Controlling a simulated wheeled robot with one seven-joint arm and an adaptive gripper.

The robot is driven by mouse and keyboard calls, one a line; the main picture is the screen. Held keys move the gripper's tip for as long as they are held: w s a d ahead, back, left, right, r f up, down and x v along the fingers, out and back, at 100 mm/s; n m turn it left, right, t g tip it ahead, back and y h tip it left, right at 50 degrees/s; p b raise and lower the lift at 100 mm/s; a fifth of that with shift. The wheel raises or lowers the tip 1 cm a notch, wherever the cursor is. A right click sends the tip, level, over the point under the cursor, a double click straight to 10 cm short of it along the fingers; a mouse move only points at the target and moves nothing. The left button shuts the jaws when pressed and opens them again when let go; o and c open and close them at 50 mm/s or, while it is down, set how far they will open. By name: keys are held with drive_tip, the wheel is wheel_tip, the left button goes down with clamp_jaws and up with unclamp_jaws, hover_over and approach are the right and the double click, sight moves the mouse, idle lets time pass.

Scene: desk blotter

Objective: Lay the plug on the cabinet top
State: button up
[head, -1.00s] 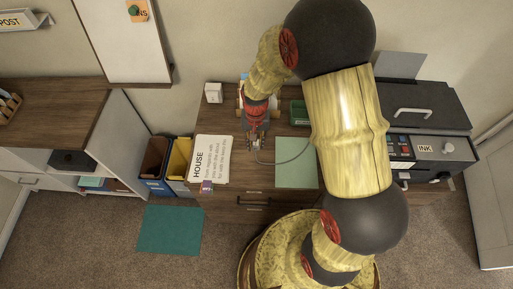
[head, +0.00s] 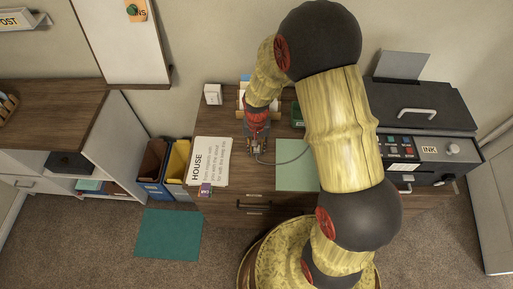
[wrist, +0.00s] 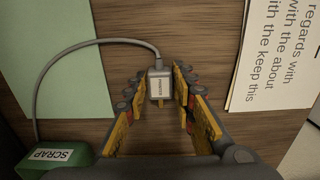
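The plug (wrist: 160,86) is a small pale block with a printed label and metal prongs, lying on the wooden desk in the wrist view. A grey cable runs from its far end. My gripper (wrist: 161,78) is open, with one yellow-and-grey finger on each side of the plug and a narrow gap showing at each side. In the head view my gripper (head: 257,147) is low over the desk, and the plug is too small to make out clearly. The wooden cabinet top (head: 60,105) is at the left, apart from the desk.
A HOUSE paper stack (head: 208,162) lies left of my gripper, and a green blotter sheet (head: 296,178) lies right. The cable curves to a green SCRAP box (wrist: 62,155). Blue and yellow bins (head: 178,160) stand between desk and cabinet. A printer (head: 425,110) is at the right.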

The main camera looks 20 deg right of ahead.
drive_tip(key=o, duration=0.3)
drive_tip(key=shift+r, duration=0.1)
drive_tip(key=s+r+n+t+p, duration=0.1)
drive_tip(key=s+r+p, duration=0.15)
drive_tip(key=r, duration=1.25)
drive_tip(key=s+r+n+t+p, duration=0.15)
drive_tip(key=s+r, duration=0.25)
drive_tip(key=r, duration=1.1)
drive_tip(key=s+r+n+t, duration=0.2)
drive_tip(key=s+r+t, duration=0.1)
drive_tip(key=s+r, duration=0.6)
drive_tip(key=s, duration=0.3)
drive_tip(key=shift+s+r+p, duration=0.2)
drive_tip(key=shift+s+p, duration=0.15)
drive_tip(key=shift+p, duration=0.05)
drive_tip(key=shift+d, duration=0.1)
drive_tip(key=shift+c, duration=0.5)
